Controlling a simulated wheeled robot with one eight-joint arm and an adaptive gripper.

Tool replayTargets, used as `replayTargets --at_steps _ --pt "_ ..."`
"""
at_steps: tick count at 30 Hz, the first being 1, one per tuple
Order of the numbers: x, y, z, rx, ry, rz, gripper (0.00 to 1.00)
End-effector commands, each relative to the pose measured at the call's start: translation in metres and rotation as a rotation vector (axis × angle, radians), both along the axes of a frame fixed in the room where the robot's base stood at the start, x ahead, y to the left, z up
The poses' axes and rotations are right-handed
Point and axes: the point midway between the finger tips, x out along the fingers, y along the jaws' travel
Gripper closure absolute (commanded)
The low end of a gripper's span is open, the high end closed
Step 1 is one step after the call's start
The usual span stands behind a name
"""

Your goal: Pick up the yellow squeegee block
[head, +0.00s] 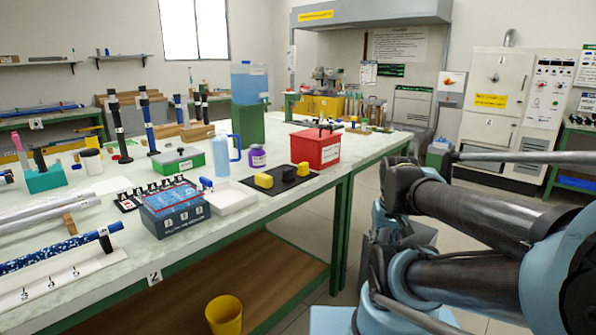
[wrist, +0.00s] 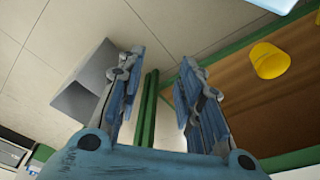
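Two small yellow blocks lie on a black mat (head: 250,189) near the front edge of the table in the head view. One yellow block (head: 264,181) is at the mat's left and the other yellow block (head: 303,169) is at its right, with a dark piece between them. I cannot tell which one is the squeegee block. My gripper (wrist: 160,62) is open and empty in the wrist view. It is away from the blocks, with floor and the table's underside beyond its fingers. The blocks are not in the wrist view.
A red box (head: 316,149) stands just behind the right block. A purple jar (head: 257,156), a blue jug (head: 221,156) and a white tray (head: 231,199) are left of the mat. A yellow bucket (head: 224,315) sits below the tabletop, also seen in the wrist view (wrist: 269,60).

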Motion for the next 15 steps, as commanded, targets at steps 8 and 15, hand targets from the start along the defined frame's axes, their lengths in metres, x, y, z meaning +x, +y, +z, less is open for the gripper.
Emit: replayTargets --at_steps 8,15 --pt "-0.002 0.0 0.002 0.0 -0.003 0.001 0.51" --pt "0.02 0.011 0.037 0.012 -0.02 0.075 0.39"
